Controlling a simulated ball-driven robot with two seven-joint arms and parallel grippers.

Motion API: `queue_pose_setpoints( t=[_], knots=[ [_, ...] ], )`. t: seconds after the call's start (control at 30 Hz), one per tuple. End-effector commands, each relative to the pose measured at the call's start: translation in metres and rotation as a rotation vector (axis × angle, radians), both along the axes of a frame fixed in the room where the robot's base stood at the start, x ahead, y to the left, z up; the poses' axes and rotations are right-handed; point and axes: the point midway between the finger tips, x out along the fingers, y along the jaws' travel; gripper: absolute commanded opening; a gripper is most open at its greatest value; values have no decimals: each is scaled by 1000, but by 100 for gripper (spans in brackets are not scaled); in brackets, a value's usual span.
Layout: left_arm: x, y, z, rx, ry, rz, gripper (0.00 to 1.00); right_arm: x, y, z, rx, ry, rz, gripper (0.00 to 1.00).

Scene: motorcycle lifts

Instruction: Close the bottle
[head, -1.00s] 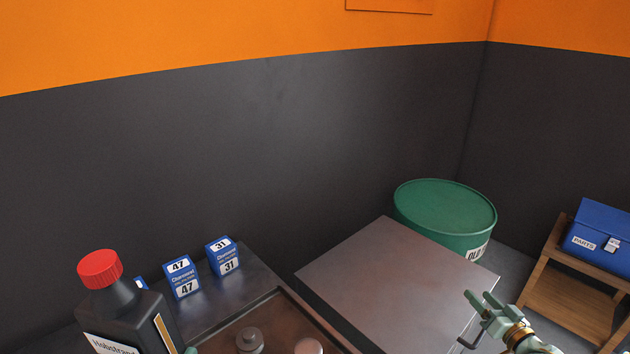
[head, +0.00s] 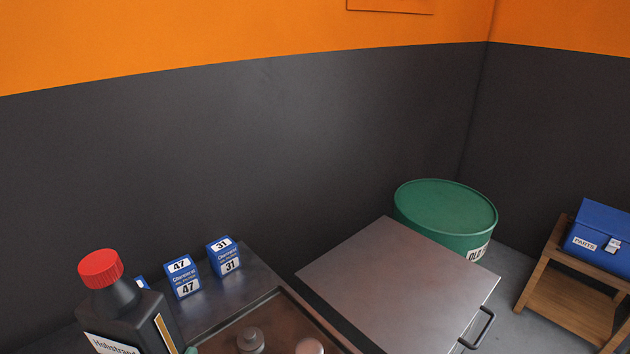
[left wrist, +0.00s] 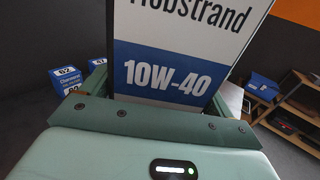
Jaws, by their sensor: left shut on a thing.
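The dark oil bottle (head: 120,315) stands upright at the lower left of the head view, its lower part cut off by the frame. A red ribbed cap (head: 100,269) sits on its neck; I cannot tell how tightly. In the left wrist view the bottle's white and blue 10W-40 label (left wrist: 165,72) fills the upper middle. My left gripper (left wrist: 157,92) is shut on the bottle, with its green fingers on either side of it. Only a sliver of it shows beside the bottle in the head view. My right gripper is out of view.
Blue numbered boxes (head: 182,277) stand behind the bottle. A brown-floored tray (head: 290,318) holds small round parts. To the right are a metal cabinet (head: 390,280) with a handle, a green drum (head: 445,215) and a wooden shelf (head: 565,300) bearing a blue box (head: 600,235).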

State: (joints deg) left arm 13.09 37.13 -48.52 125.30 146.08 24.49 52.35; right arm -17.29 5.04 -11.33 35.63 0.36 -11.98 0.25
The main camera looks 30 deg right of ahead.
Motion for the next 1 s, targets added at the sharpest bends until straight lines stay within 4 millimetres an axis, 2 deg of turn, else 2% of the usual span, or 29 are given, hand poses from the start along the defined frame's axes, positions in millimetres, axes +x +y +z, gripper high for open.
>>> queue_pose_setpoints(
  t=[0.1,0.67,0.87,1.0],
  knots=[
    [0,0,2,-2,-5,-1,24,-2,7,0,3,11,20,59],
    [0,0,2,-3,-7,-1,24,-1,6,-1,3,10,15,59],
    [-4,3,-20,-2,1,5,24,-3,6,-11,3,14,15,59],
    [-4,18,-45,-1,2,51,24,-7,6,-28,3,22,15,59]
  ],
)
